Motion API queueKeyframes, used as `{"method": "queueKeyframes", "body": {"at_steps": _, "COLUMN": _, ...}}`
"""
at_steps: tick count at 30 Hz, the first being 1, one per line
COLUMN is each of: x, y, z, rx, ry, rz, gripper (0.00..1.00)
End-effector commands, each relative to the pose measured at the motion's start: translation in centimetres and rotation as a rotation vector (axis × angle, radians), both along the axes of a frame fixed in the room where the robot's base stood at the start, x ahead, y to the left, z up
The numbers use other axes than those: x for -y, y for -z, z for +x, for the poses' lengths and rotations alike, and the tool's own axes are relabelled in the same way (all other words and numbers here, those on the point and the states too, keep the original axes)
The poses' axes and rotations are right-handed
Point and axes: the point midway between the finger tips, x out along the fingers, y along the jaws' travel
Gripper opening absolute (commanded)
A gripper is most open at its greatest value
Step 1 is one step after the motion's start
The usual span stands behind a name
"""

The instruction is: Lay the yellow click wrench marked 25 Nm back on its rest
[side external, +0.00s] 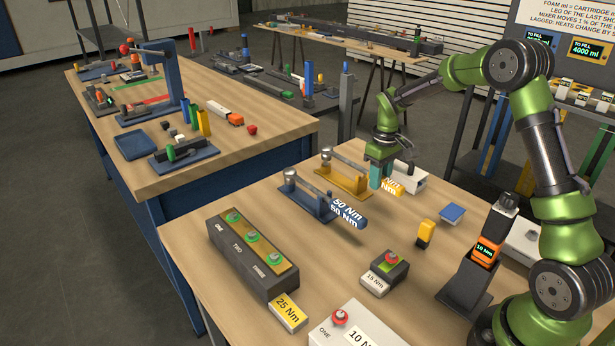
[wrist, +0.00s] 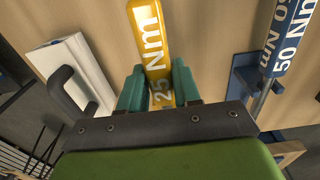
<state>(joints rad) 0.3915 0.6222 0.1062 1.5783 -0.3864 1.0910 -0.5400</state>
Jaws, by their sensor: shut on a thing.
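The yellow click wrench marked 25 Nm (wrist: 150,35) has its handle between the teal fingers of my gripper (wrist: 160,88) in the wrist view. In the side view my gripper (side external: 380,172) points down and is shut on the handle, hiding part of it; the handle's end (side external: 393,188) shows to its right. The steel shaft and head lie over the yellow rest (side external: 345,183), to the left of my gripper. I cannot tell whether the wrench bears on the rest or is held just above it.
A blue 50 Nm wrench (side external: 348,212) lies on its blue rest (side external: 305,200) nearby. A white case with a black handle (side external: 408,180) stands close behind my gripper. In front are a dark three-bolt block (side external: 250,262), a 15 Nm block (side external: 388,268) and a yellow-topped piece (side external: 425,232).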

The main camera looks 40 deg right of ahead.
Motion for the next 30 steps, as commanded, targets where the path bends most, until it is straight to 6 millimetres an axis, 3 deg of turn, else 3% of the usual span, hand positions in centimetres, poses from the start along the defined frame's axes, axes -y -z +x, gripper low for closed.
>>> {"method": "queueKeyframes", "body": {"at_steps": 30, "x": 0.0, "y": 1.0, "z": 0.1, "rx": 0.003, "ry": 0.0, "rz": -0.001, "gripper": 0.0}}
